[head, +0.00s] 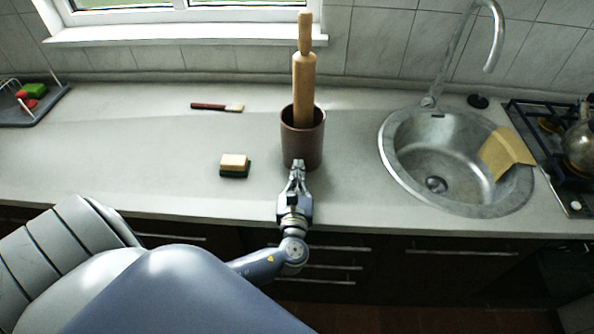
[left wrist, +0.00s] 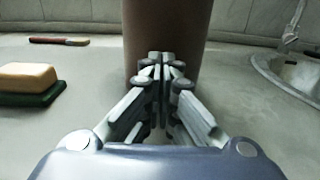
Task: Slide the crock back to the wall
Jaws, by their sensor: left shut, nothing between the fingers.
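The crock (head: 303,140) is a brown cylinder standing upright on the grey countertop, with a wooden rolling pin (head: 304,75) upright in it. A strip of counter shows between the crock and the tiled wall behind it. My left gripper (head: 298,164) is shut and empty, with its fingertips at the front of the crock, low on its side. In the left wrist view the crock (left wrist: 168,30) fills the upper middle, right ahead of the closed fingertips (left wrist: 160,58). I cannot tell for sure whether they touch it. My right gripper is not in view.
A sponge (head: 234,162) with a green underside lies left of the crock. A brush with a red-brown handle (head: 212,106) lies farther back to the left. A round steel sink (head: 395,180) with a yellow cloth (head: 507,152) is on the right. The counter directly behind the crock looks clear.

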